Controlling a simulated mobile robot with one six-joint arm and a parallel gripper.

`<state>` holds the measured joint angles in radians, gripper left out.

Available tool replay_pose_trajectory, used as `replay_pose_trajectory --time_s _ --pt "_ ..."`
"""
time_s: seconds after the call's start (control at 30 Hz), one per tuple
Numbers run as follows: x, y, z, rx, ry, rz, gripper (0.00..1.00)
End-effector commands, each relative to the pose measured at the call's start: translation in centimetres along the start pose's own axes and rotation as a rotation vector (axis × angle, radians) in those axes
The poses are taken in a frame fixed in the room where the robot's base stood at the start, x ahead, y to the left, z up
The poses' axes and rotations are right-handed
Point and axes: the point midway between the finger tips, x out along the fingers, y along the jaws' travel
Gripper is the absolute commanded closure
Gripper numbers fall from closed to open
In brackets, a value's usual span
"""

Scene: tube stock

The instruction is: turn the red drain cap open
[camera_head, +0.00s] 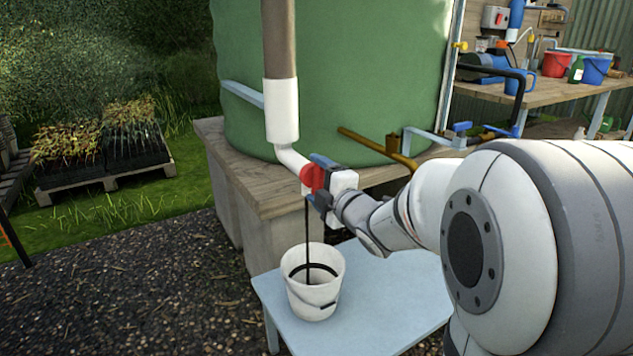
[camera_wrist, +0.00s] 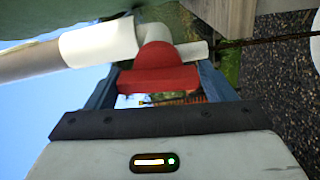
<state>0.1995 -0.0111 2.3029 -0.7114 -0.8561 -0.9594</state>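The red drain cap (camera_head: 312,178) sits on the white elbow at the foot of a white and brown pipe (camera_head: 282,110), in front of the green tank. In the wrist view the cap's red bar (camera_wrist: 158,80) lies between the two blue fingers of my gripper (camera_wrist: 160,76). Both fingers appear to touch its ends, so the gripper looks shut on it. In the head view my gripper (camera_head: 323,180) reaches the cap from the right. A thin dark stream (camera_head: 307,225) runs from below the cap into a white bucket (camera_head: 313,299).
The bucket stands on a light blue table (camera_head: 385,300). The green tank (camera_head: 350,80) rests on a wood-topped block base (camera_head: 250,190). A brass pipe (camera_head: 375,147) projects from the tank above the base. A cluttered workbench (camera_head: 540,90) stands at the back right. Gravel lies open at left.

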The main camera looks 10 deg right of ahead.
Motion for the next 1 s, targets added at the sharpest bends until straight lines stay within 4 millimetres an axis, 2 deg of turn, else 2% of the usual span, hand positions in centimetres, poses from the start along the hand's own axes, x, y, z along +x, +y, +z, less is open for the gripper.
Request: replay_pose_trajectory --time_s 0.03,0.17,0.47,0.8,1.0 --pt "0.0 0.0 0.0 0.0 0.0 0.001 0.19" --pt "0.0 0.1 0.0 0.001 -0.001 0.002 0.09" --pt "-0.4 0.2 0.1 0.001 -0.002 0.002 0.09" --pt "-5.8 0.3 0.1 0.001 -0.004 0.002 0.09" --pt "-7.7 0.1 0.0 0.001 -0.002 0.002 0.09"
